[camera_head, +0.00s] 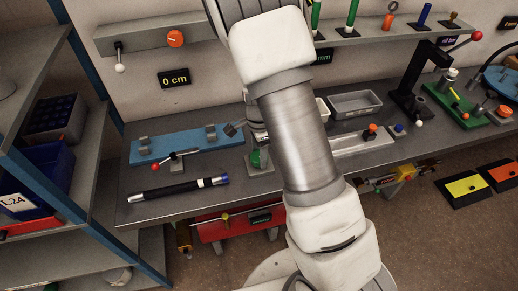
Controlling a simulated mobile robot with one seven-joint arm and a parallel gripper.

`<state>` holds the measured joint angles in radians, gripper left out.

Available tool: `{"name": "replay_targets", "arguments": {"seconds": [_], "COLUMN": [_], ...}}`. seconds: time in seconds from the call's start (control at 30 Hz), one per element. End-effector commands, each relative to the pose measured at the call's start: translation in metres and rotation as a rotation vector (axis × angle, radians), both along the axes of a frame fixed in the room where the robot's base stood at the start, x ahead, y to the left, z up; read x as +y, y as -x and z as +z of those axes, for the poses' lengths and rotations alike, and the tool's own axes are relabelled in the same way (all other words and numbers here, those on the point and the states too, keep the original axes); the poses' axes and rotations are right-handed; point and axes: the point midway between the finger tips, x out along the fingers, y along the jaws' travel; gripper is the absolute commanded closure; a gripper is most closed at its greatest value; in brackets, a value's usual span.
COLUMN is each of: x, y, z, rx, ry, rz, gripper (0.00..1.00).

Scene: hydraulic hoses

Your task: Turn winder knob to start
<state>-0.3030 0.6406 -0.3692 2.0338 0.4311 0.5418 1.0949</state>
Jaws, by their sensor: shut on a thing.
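An orange knob (175,38) sits on the grey rail at the upper left of the wall, and it may be the winder knob. A small black display (174,78) reading "0 cm" is just below it. A lever with a white ball end (120,67) hangs from the left end of the same rail. My arm rises through the middle of the view and leaves it at the top.
The grey bench (150,216) carries a blue fixture (188,144), a red-ended lever (166,159), a black hose (178,189) and a grey tray (355,102). A shelf with blue bins (40,185) stands at the left. My arm hides the bench's middle.

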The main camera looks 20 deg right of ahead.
Motion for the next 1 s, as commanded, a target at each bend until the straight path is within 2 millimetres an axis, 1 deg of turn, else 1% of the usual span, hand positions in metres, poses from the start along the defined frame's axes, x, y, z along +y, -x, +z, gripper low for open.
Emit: {"name": "replay_targets", "arguments": {"seconds": [0.03, 0.2, 0.4, 0.67, 1.0], "x": [-0.0003, 0.0, -0.0001, 0.0, 0.0], "y": [-0.0006, -0.0008, -0.0007, -0.0009, -0.001], "z": [0.0034, 0.0028, 0.0019, 0.0012, 0.0008], "rx": [-0.001, -0.002, -0.002, -0.002, -0.003], "ry": [0.001, 0.001, 0.001, 0.0, -0.001], "rz": [-0.037, -0.156, -0.253, -0.309, -0.318], "gripper": [0.87, 0.87, 0.87, 0.87, 0.87]}}
